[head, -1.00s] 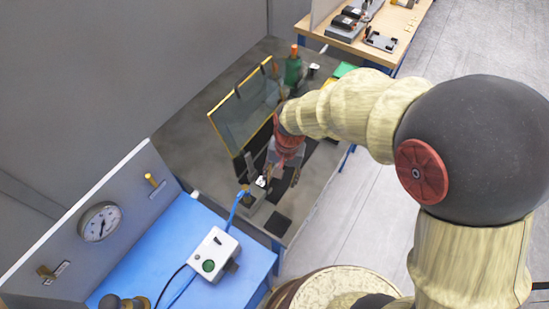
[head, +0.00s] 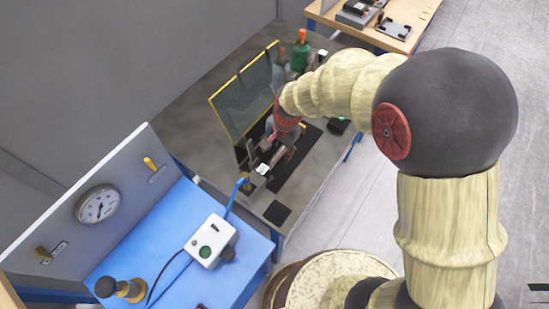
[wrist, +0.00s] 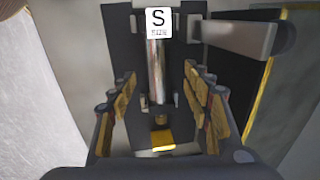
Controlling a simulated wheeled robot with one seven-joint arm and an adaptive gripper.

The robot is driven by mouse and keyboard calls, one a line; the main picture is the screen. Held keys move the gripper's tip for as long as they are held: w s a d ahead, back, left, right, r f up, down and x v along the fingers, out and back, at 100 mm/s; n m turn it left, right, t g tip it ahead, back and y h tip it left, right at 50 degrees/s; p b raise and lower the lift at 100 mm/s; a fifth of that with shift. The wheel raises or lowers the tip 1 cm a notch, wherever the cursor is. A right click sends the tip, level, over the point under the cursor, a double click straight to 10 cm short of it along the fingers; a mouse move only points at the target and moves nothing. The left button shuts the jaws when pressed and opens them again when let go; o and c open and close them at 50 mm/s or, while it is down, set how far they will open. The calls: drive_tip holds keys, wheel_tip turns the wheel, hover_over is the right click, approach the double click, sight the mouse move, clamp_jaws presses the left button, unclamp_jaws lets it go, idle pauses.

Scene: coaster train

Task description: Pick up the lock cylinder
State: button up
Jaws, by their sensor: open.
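What looks like the lock cylinder (wrist: 156,75) is a shiny metal rod lying along a dark fixture (wrist: 118,35) in the wrist view. A small brass piece and a yellow block (wrist: 163,140) sit at its near end. A white "S SIZE" tag (wrist: 159,22) covers its far end; the tag also shows in the head view (head: 262,169). My gripper (wrist: 160,82) is open, with one finger on each side of the rod and nothing held. In the head view my gripper (head: 268,150) is low over the bench fixture, and the cylinder is mostly hidden.
A yellow-edged clear guard (head: 243,92) stands tilted beside my gripper. A green bottle (head: 300,55) stands behind it. A grey lever (wrist: 240,37) crosses near the right finger. A blue bench with a white button box (head: 211,241) and gauge is at front left.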

sight(275, 155)
drive_tip(key=f, duration=0.2)
drive_tip(key=f+b, duration=0.1)
drive_tip(key=f, duration=0.1)
drive_tip(key=shift+w+a+f, duration=0.15)
drive_tip(key=shift+w+f, duration=0.05)
drive_tip(key=shift+c, duration=1.1)
clamp_jaws()
drive_tip(key=shift+w+r, duration=0.1)
drive_tip(key=shift+r, duration=0.05)
